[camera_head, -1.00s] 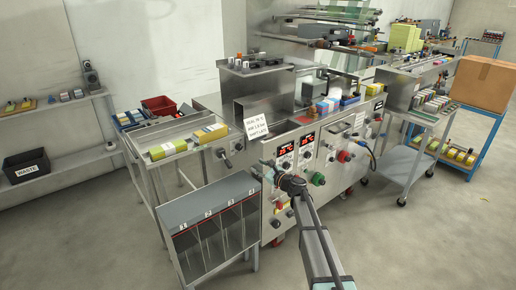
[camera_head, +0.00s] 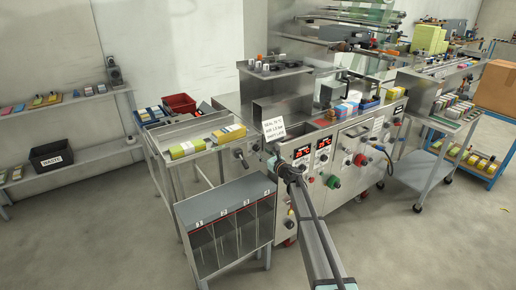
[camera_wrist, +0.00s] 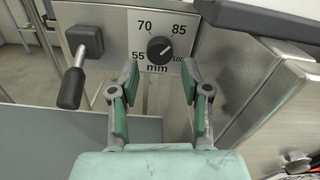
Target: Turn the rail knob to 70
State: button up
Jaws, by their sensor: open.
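The rail knob (camera_wrist: 160,50) is a round black dial on a pale plate marked 55, 70, 85, 100 and mm, seen in the wrist view. A short light mark shows on its face, but I cannot tell exactly which number it points to. My gripper (camera_wrist: 160,79) is open and empty, its green-padded fingers spread to either side just below the knob in the picture. I see no contact with the knob. In the head view my gripper (camera_head: 280,167) is at the machine's front, and I cannot make out the rail knob there.
A black-handled lever (camera_wrist: 71,86) stands left of the knob in the wrist view. A metal edge runs close on the right. In the head view, a numbered bin rack (camera_head: 228,205) stands left of my arm, and red displays (camera_head: 302,152) sit on the machine's front.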

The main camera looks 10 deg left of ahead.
aim_at(257, 149)
jog(key=shift+p+x, duration=0.6)
jog(key=shift+x, duration=2)
jog(key=shift+c, duration=0.3)
jog(key=c, duration=0.8)
